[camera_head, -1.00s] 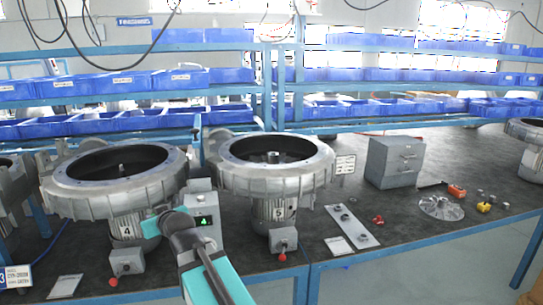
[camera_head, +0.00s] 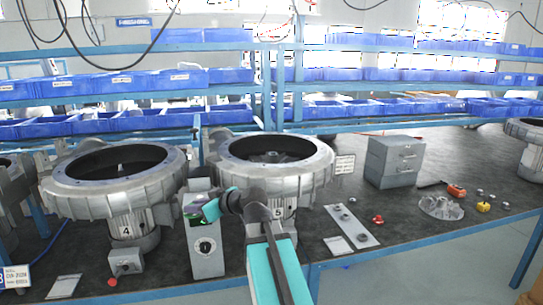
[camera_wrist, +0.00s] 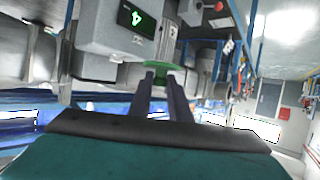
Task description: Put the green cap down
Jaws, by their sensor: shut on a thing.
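The green cap (camera_wrist: 165,65) shows in the wrist view as a thin green disc at the fingertips. My gripper (camera_wrist: 163,76) is shut on it. The cap is seen nearly edge-on, and the dark fingers cover part of it. In the head view my gripper (camera_head: 198,214) is in front of the upper part of a grey control box (camera_head: 207,262). There I cannot clearly tell the cap from the box's green display. The control box and its lit green display (camera_wrist: 137,18) fill the upper left of the wrist view.
Blower 4 (camera_head: 60,205) stands left of the control box and blower 5 (camera_head: 317,182) behind my arm. A grey drawer cabinet (camera_head: 394,163), a switch plate (camera_head: 352,226) and a metal disc part (camera_head: 441,208) are to the right.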

